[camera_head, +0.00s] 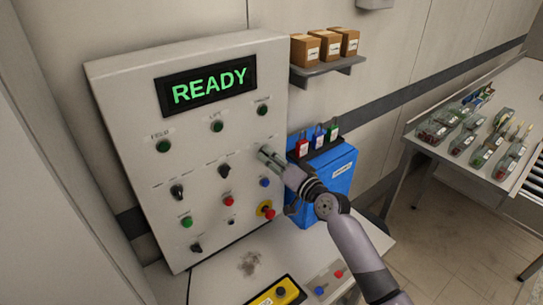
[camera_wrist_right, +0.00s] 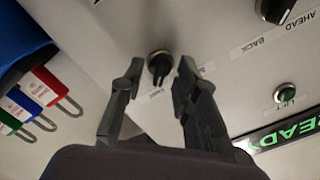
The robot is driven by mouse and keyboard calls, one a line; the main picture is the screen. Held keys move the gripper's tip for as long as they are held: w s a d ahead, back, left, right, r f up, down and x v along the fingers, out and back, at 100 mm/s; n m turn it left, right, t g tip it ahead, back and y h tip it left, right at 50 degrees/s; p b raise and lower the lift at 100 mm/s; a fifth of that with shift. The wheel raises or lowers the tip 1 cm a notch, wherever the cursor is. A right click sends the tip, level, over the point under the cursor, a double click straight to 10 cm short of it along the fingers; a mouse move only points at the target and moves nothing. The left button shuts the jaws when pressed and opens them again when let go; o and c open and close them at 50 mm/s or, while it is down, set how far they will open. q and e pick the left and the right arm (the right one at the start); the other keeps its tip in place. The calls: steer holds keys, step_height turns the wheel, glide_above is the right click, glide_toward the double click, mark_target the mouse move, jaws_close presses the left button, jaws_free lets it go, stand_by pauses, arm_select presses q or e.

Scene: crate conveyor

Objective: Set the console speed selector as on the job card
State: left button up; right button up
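The grey console (camera_head: 130,130) stands on a bench with a lit green READY display (camera_head: 208,85). Black selector knobs show on its face, one at left (camera_head: 177,192) and one in the middle (camera_head: 224,171). My right gripper (camera_head: 266,153) is at the upper right of the panel and hides the knob there. In the right wrist view the right gripper (camera_wrist_right: 160,70) is open, its two fingers either side of a black knob (camera_wrist_right: 159,67), with gaps visible. Contact with the panel cannot be told. Speed wording and a job card are not readable. My left gripper is not in view.
A red emergency button (camera_head: 267,210) and coloured buttons sit below my right gripper. A blue box (camera_head: 328,180) with red, blue and green padlocks is close on the right. A yellow control box (camera_head: 275,294) lies below. A shelf (camera_head: 330,70) holds cartons.

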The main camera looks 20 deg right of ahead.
steer(key=shift+w+a, duration=0.1)
steer(key=shift+w, duration=0.1)
steer(key=shift+c, duration=0.5)
jaws_close()
